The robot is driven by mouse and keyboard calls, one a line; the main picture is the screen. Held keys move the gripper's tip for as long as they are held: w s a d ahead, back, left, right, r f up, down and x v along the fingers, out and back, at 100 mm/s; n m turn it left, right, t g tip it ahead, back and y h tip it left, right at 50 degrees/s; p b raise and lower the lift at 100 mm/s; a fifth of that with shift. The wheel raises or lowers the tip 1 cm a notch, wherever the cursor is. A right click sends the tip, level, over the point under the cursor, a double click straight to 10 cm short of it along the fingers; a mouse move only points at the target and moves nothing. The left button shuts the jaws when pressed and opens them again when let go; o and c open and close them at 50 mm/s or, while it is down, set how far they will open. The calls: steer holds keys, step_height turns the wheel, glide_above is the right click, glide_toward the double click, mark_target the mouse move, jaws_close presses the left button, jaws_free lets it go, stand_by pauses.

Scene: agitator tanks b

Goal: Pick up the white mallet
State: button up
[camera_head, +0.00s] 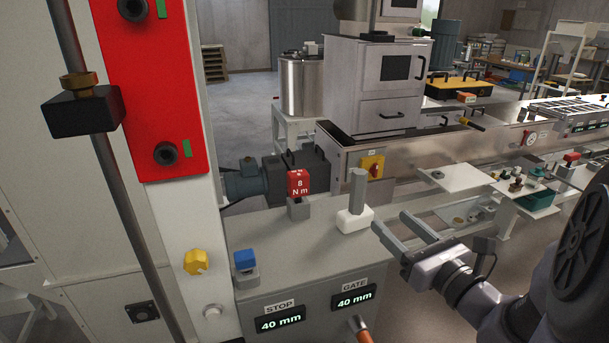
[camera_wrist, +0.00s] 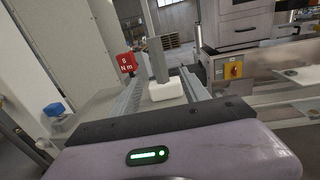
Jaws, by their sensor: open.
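The white mallet (camera_head: 354,219) stands on the grey machine top with its white head down and its grey handle upright. My gripper (camera_head: 390,221) is open and empty, to the right of the mallet in the head view, with its fingers pointing towards it and a gap between. In the wrist view the mallet (camera_wrist: 167,91) appears between the two fingers of my gripper (camera_wrist: 163,72), ahead of them. Its handle rises clear and nothing covers it.
A red block marked 8 N m (camera_head: 298,184) stands left of the mallet, and a blue-topped button (camera_head: 245,260) is nearer. An orange handle (camera_head: 361,330) juts out at the front below the GATE display (camera_head: 354,298). A conveyor with a yellow-red switch (camera_head: 373,167) lies behind.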

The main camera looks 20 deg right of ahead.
mark_target(357, 200)
steer(key=w+a, duration=0.1)
steer(key=w, duration=0.9)
steer(key=w+a+p, duration=0.1)
steer(key=w, duration=0.5)
steer(key=shift+a+f, duration=0.3)
steer(key=shift+f, duration=0.05)
steer(key=shift+s+r, duration=0.1)
steer(key=shift+c, duration=0.6)
jaws_close()
